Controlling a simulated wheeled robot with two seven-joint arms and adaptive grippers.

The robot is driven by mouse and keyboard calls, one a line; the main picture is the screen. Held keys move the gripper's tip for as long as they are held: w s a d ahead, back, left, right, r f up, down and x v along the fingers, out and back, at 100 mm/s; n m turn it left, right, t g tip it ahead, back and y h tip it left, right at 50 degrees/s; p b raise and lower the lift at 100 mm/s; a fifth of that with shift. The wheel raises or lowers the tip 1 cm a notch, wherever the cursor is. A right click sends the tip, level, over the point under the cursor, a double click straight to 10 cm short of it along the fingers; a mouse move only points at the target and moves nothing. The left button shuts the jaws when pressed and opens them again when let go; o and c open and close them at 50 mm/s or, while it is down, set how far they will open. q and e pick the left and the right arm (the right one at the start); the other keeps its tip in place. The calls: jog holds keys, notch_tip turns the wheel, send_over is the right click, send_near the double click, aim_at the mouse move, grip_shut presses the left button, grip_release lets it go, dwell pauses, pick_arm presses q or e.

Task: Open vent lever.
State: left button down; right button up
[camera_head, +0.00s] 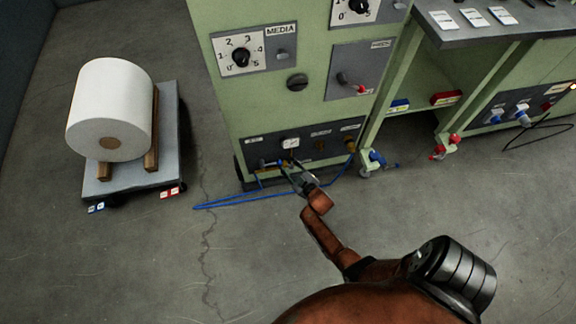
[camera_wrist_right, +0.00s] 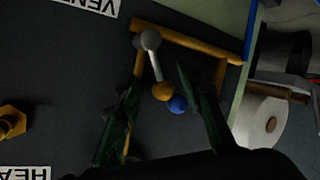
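The vent lever (camera_wrist_right: 156,66) shows in the right wrist view as a grey pivot knob and thin rod ending by a yellow ball (camera_wrist_right: 162,91), with a blue ball (camera_wrist_right: 178,104) beside it. The "VENT" label (camera_wrist_right: 92,3) is upside down at the top. My right gripper (camera_wrist_right: 161,58) is open, its two dark fingers on either side of the lever; I cannot tell whether either touches it. In the head view my right gripper (camera_head: 296,174) is at the dark lower panel (camera_head: 308,149) of the green cabinet and hides part of the lever area. My left gripper is not in view.
A blue hose (camera_head: 240,200) lies on the floor in front of the cabinet. A cart (camera_head: 168,180) with a white roll (camera_head: 108,105) stands left. A bench (camera_head: 480,32) stands right. Floor between cart and cabinet is mostly free.

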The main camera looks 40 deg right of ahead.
grip_shut()
dwell(0.4)
